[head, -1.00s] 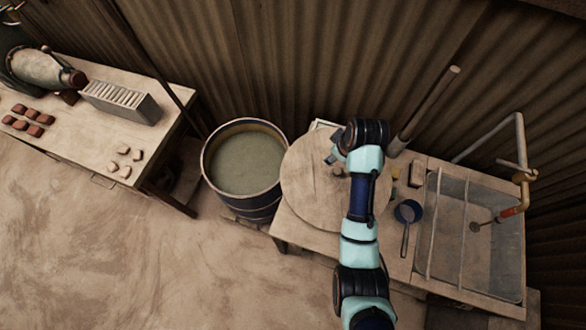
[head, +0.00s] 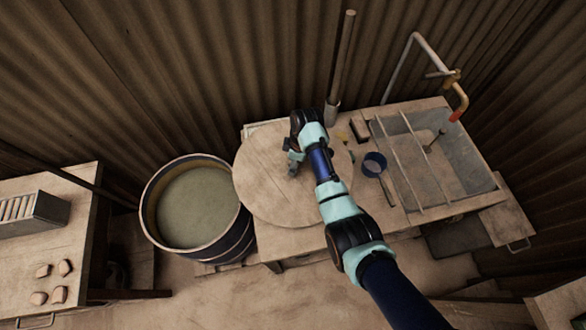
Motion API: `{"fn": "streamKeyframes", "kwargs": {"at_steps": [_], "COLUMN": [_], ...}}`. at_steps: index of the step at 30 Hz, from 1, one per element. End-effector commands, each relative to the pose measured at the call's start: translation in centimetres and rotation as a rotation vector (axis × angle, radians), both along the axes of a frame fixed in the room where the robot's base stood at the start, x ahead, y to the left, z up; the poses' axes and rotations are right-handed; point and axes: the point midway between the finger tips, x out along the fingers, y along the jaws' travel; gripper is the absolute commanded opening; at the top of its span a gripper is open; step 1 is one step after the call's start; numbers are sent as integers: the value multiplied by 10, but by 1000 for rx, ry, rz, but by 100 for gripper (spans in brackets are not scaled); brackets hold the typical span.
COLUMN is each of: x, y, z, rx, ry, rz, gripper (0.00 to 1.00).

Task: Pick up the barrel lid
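The barrel lid (head: 262,190) is a round, flat wooden disc. It lies on the wooden counter to the right of the open barrel (head: 149,207), and its left edge comes close to the barrel rim. My gripper (head: 292,170) is over the middle of the lid, pointing down, and my arm reaches in from the lower right. The fingers are small and partly hidden by my wrist. I cannot tell whether they are open or shut, or whether they touch the lid. Any handle at the lid's middle is hidden behind the gripper.
A blue-rimmed ladle (head: 375,165) lies right of the lid. A metal sink (head: 470,175) with a bent tap pipe (head: 425,50) stands further right. A post (head: 340,60) rises behind the counter. A table with a slotted rack (head: 35,215) and tiles stands at left.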

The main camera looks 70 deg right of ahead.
Motion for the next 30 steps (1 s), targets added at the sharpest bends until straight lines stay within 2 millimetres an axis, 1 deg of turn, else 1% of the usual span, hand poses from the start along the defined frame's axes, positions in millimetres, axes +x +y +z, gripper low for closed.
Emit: {"fn": "streamKeyframes", "kwargs": {"at_steps": [1,2,8,11,18,20,30], "x": [1,1,2,1,1,1,2], "y": [0,0,0,0,0,0,0], "z": [-6,-7,-6,-6,-6,-6,-5], "rx": [-1,-2,-2,-2,-2,-2,-3], "ry": [0,-1,-1,-1,-1,-1,-3], "rz": [1,1,0,0,0,0,-1], "gripper": [64,64,64,48,8,0,0]}}
